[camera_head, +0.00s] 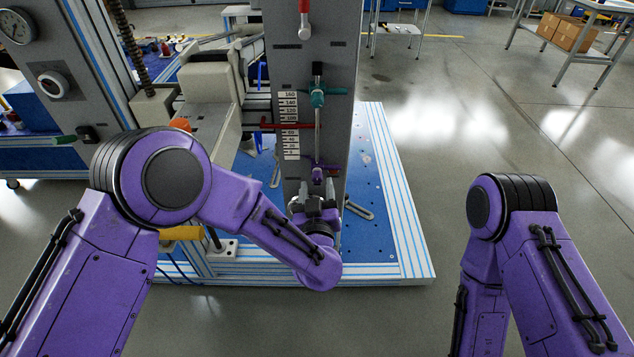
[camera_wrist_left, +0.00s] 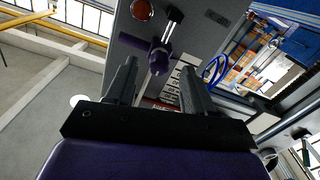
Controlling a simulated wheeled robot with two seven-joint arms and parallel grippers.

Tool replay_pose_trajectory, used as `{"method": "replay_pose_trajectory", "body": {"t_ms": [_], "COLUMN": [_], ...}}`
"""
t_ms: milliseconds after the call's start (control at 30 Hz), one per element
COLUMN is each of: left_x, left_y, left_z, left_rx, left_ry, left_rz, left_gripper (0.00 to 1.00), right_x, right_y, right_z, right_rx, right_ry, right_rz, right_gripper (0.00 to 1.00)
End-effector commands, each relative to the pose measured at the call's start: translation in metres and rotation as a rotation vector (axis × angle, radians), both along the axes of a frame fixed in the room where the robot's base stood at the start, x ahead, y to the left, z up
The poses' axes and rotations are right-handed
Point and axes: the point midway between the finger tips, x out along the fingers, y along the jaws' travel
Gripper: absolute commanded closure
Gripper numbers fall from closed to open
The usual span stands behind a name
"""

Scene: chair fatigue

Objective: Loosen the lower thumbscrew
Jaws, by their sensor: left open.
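The lower thumbscrew (camera_head: 318,173) is purple and sits low on the vertical rod, on the grey column. In the left wrist view the purple thumbscrew (camera_wrist_left: 160,58), with a black-ended bar above it, shows between my two fingers. My left gripper (camera_head: 316,198) is just in front of and below it in the head view. Its jaws are open, with a finger on either side of the thumbscrew's line in the wrist view; I cannot tell whether they touch it. A teal upper thumbscrew (camera_head: 317,97) sits higher on the rod. My right gripper is out of view.
A printed scale (camera_head: 289,125) and a red pointer bar (camera_head: 285,126) are left of the rod. The blue base plate (camera_head: 375,215) has a metal frame. Open floor lies to the right.

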Motion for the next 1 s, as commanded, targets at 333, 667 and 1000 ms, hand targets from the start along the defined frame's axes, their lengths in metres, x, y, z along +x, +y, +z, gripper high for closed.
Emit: {"method": "replay_pose_trajectory", "body": {"t_ms": [333,667,1000], "left_x": [-0.071,-0.076,-0.076], "left_y": [-0.001,0.0,0.0], "left_z": [-0.001,0.0,0.0], "left_rx": [0.001,0.0,0.0], "left_ry": [0.001,0.0,0.0], "left_rz": [-0.002,0.001,0.001], "left_gripper": [0.47,0.47,0.47], "right_x": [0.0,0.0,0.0], "right_y": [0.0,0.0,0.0], "right_z": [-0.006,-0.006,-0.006], "right_rx": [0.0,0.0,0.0], "right_ry": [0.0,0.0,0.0], "right_rz": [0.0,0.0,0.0], "right_gripper": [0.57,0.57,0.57]}}
